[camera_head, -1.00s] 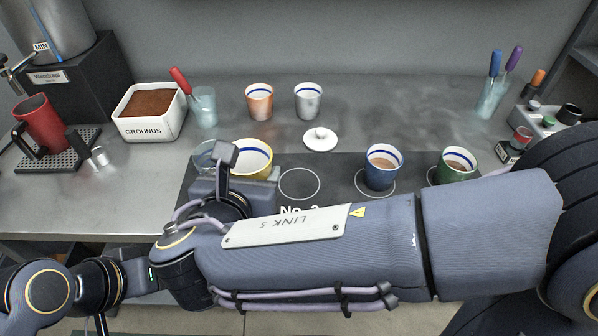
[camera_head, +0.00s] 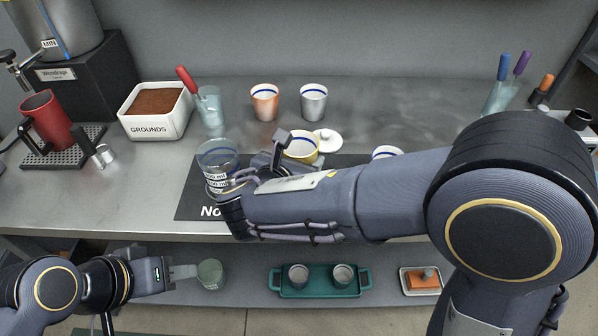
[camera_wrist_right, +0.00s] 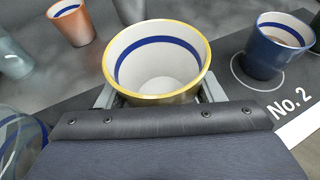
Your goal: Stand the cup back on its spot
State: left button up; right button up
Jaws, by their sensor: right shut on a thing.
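The yellow-rimmed cup (camera_head: 303,146), white inside with a blue band, is upright in my right gripper (camera_head: 282,160). In the right wrist view the cup (camera_wrist_right: 157,62) sits between the two fingers of the right gripper (camera_wrist_right: 158,98), which are shut on it. Its base is hidden, so I cannot tell whether it touches the mat.
The blue cup (camera_wrist_right: 277,47) stands on a ringed spot to the right. Orange (camera_head: 264,102) and grey (camera_head: 313,102) cups stand behind.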

jog(key=shift+w+f, duration=0.35)
jog(key=shift+f, duration=0.1)
jog(key=shift+w+f+b, duration=0.15)
jog(key=shift+f+b, duration=0.1)
jog(key=shift+f, duration=0.65)
jog(key=shift+w+f+b, duration=0.15)
jog(key=shift+f+b, duration=0.1)
jog(key=shift+f, duration=0.6)
jog(key=shift+f, duration=0.1)
jog(key=shift+f, duration=0.15)
jog(key=o, duration=1.2)
